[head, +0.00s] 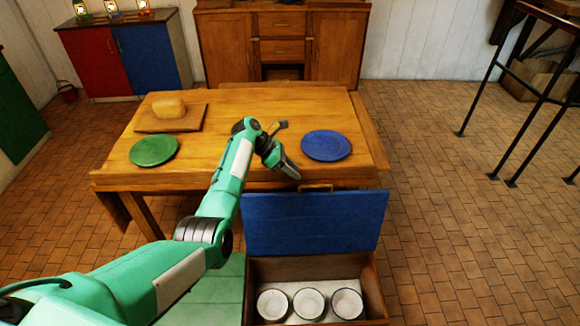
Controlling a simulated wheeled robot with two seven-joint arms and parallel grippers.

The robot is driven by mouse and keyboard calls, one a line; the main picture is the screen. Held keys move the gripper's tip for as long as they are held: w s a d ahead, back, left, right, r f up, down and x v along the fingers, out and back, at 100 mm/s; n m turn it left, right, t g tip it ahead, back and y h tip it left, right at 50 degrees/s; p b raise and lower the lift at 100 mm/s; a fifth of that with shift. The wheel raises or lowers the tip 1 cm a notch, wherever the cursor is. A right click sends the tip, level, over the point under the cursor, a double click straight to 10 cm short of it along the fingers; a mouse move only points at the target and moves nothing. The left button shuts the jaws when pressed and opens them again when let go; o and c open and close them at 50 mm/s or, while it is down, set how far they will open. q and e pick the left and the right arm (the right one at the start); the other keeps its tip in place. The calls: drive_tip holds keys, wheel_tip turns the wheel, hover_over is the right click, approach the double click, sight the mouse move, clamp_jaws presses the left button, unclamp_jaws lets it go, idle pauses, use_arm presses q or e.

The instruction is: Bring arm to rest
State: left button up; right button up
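My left arm (225,185) reaches in from the lower left, over the front of the wooden table (225,115). My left gripper (292,150) is above the table's front part, just left of the blue plate (326,145). Its two fingers are spread apart and nothing shows between them. My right gripper is not in view.
A green plate (153,150) and a bread loaf (169,107) on a board (147,124) are on the table's left. In front stands an open chest (375,290) with a raised blue lid (315,222) and three white enamel cups (309,303) inside.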

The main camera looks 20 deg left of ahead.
use_arm(q)
drive_tip(key=shift+s+a+r, duration=0.1)
drive_tip(key=shift+a+r, duration=0.35)
